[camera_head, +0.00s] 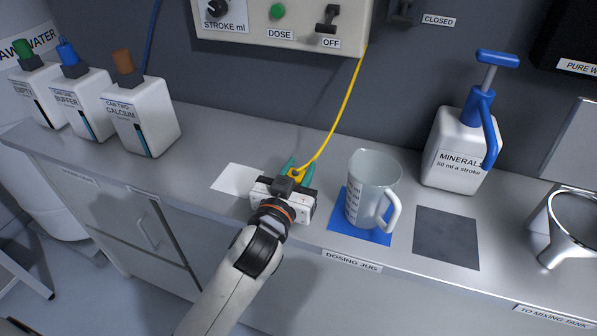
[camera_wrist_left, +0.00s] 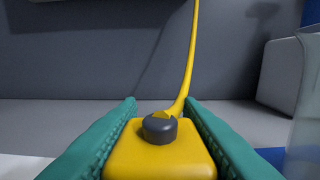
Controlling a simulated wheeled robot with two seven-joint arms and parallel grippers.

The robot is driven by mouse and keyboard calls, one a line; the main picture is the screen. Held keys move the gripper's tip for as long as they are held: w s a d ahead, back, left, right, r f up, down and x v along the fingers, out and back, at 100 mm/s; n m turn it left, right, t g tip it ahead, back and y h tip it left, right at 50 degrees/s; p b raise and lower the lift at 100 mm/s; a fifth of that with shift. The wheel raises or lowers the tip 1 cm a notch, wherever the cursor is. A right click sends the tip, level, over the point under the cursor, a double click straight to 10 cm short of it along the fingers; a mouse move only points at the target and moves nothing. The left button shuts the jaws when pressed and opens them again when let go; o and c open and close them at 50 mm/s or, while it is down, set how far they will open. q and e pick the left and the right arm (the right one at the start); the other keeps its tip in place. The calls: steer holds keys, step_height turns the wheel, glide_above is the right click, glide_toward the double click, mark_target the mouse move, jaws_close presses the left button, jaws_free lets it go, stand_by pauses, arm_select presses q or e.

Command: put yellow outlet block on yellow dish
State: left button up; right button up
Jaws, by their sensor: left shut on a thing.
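The yellow outlet block (camera_wrist_left: 160,160) has a dark round knob on top and a yellow hose running up from it. In the wrist view it sits between the teal fingers of my left gripper (camera_wrist_left: 160,102), which is shut on it. In the head view my left gripper (camera_head: 298,170) is over the counter, between a white square and the jug, and mostly hides the block (camera_head: 297,175). I cannot tell whether the block touches the counter. I cannot make out a yellow dish in either view. My right gripper is not in view.
A dosing jug (camera_head: 368,190) stands on a blue mat (camera_head: 340,222) just right of my gripper. The white square (camera_head: 238,179) lies left. The yellow hose (camera_head: 345,105) rises to the control box (camera_head: 285,30). A MINERALS pump bottle (camera_head: 455,150) stands at the right.

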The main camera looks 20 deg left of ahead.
arm_select(q)
steer(key=shift+f, duration=0.15)
steer(key=o, duration=1)
